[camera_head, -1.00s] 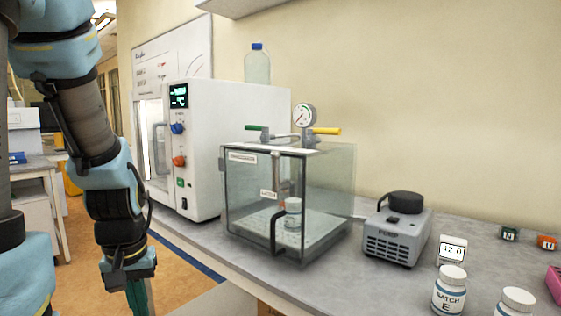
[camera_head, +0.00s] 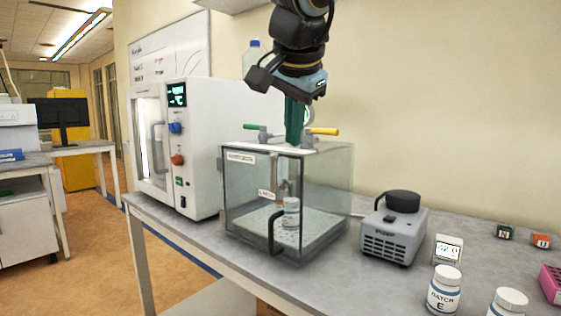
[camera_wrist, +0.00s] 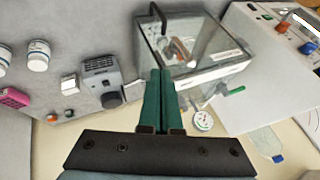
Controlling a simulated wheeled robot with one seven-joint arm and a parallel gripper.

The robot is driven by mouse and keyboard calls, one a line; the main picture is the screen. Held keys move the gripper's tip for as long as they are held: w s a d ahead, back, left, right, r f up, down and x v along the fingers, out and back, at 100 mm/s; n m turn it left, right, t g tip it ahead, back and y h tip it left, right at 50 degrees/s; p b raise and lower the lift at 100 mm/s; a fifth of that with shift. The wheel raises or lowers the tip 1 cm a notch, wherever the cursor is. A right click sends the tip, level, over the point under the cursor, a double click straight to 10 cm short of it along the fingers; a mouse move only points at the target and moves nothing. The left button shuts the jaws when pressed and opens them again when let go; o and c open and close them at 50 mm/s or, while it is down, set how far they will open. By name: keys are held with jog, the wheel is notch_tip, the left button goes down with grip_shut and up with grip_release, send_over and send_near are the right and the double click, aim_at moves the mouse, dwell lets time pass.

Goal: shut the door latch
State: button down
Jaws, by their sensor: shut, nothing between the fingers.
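The clear chamber (camera_head: 330,185) stands on the bench with a bottle inside. Its front door has a dark handle (camera_head: 274,232) low down and a small label (camera_head: 267,194) that seems to read "LATCH". A grey upright bar (camera_head: 276,165) beside the label looks like the latch; I cannot tell its exact position. My gripper (camera_head: 294,143) points down over the chamber's top, its green fingers together and empty. In the wrist view, the closed fingers (camera_wrist: 161,75) show in front of the chamber (camera_wrist: 215,52); whether they touch it is unclear.
Green (camera_head: 255,127) and yellow (camera_head: 324,131) valve handles stand by the chamber top; my gripper partly hides the gauge (camera_head: 309,115). A white oven (camera_head: 205,110) is left, a pump (camera_head: 394,230) right.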

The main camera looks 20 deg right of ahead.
jog(key=shift+s+d+r, duration=0.15)
jog(key=shift+s+r, duration=0.1)
jog(key=shift+r, duration=0.1)
jog(key=w+f+p, duration=0.3)
jog(key=w+f, duration=0.5)
jog(key=w, duration=0.1)
jog(key=shift+w+d+p, duration=0.2)
jog(key=shift+d+p, duration=0.2)
jog(key=shift+d, duration=0.05)
jog(key=shift+w+a+p, duration=0.1)
jog(key=shift+w+p, duration=0.1)
jog(key=shift+p, duration=0.3)
